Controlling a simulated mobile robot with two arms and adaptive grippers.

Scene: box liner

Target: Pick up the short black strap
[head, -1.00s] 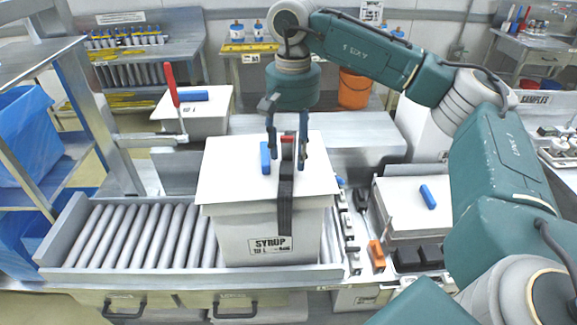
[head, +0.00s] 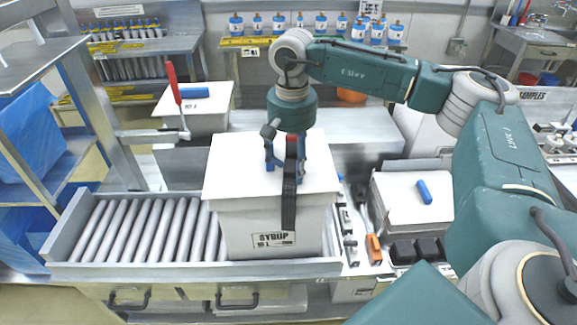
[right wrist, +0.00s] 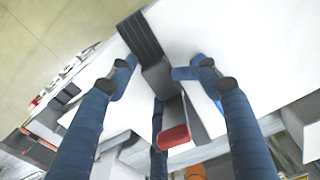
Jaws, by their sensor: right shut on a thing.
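The short black strap (head: 289,205) lies over the front edge of the white box lid and hangs down the front of the box marked SYRUP (head: 238,222). Its upper end has a red part (head: 291,143). My right gripper (head: 285,172) is over the lid, pointing down, and is shut on the strap. In the right wrist view, the strap (right wrist: 140,35) runs between the fingertips (right wrist: 163,72), with the red end (right wrist: 174,137) nearer the camera. My left gripper is not in view.
The box stands on a roller conveyor (head: 140,232). A red-handled clamp (head: 173,85) stands at left. The rollers left of the box are clear.

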